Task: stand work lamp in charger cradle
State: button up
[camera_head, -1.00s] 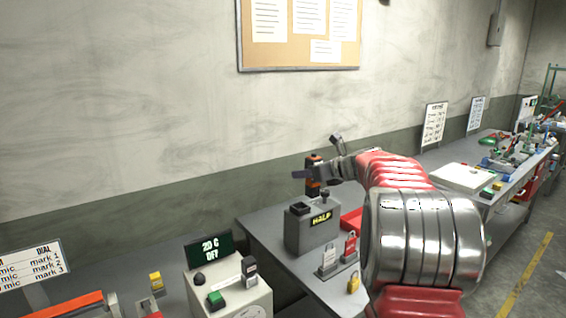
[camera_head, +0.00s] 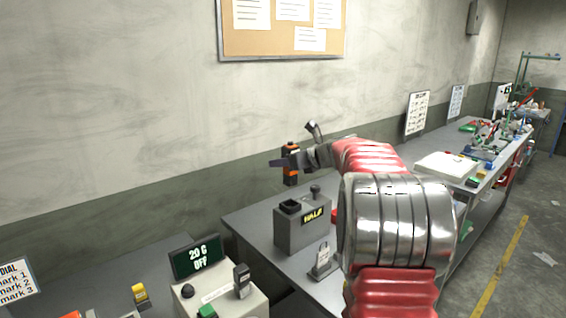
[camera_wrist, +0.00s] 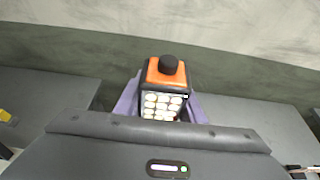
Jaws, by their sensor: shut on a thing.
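The work lamp (camera_head: 291,179) is orange and black, roughly upright, and held in the air. My gripper (camera_head: 289,163) is shut on it; the purple fingers (camera_wrist: 162,108) flank the lamp (camera_wrist: 160,76) in the wrist view, where its black top cap and a panel of pale round lights show. A grey box marked HALF (camera_head: 303,233), which looks like the charger cradle, stands on the bench below. Its black open socket (camera_head: 289,206) is almost straight under the lamp in the head view, with a clear gap between. The cradle cannot be made out in the wrist view.
A dark knob (camera_head: 315,190) rises from the box beside the socket. A padlock on a stand (camera_head: 322,262) is in front of the box, near my arm. A device with a 20 G OFF screen (camera_head: 196,256) is at the lower left. The wall is behind.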

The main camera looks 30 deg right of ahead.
aim_at(284, 178)
jog(key=shift+f, duration=2.9)
jog(key=shift+s+f, duration=0.1)
jog(key=shift+f, duration=1.55)
jog(key=o, duration=1.2)
jog(key=shift+o, duration=0.2)
jog(key=v, duration=1.3)
jog(key=shift+s, duration=0.35)
jog(key=shift+d, duration=0.15)
